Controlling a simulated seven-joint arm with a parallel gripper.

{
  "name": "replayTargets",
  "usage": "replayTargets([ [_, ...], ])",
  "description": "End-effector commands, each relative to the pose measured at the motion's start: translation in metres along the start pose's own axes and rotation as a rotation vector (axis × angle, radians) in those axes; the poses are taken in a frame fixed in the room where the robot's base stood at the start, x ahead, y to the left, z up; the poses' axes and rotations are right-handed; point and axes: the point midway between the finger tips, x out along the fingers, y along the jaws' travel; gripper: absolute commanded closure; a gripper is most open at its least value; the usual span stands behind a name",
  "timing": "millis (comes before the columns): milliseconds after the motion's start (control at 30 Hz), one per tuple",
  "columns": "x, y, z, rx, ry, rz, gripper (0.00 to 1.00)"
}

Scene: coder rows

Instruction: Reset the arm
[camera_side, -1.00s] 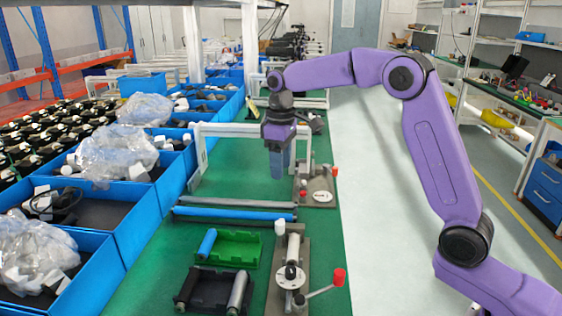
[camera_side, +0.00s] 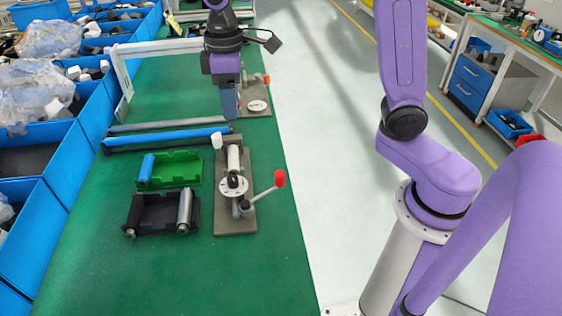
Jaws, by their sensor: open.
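My gripper (camera_side: 229,101) hangs pointing down over the far part of the green bench (camera_side: 165,270), empty. Its fingers overlap from this side, so the gap between them is hard to see. It is just left of a rear fixture (camera_side: 257,105) with a red knob, and beyond the right ends of a long blue rod (camera_side: 165,137) and a grey rod (camera_side: 165,125). Whether it touches anything below cannot be told. The upper part of my arm is cut off by the top of the picture.
A front fixture (camera_side: 234,215) has a red-knobbed lever. Left of it lie a green tray (camera_side: 178,178) with a blue roller and a black tray (camera_side: 160,215) with rollers. A white frame (camera_side: 125,75) stands behind. Blue bins (camera_side: 50,215) line the left; the front bench is clear.

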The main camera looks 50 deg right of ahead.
Motion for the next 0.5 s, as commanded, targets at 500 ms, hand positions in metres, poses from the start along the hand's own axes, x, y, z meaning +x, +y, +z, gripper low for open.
replayTargets([
  [500,0.023,-0.095,0.135,-0.215,0.012,-0.005,0.46],
])
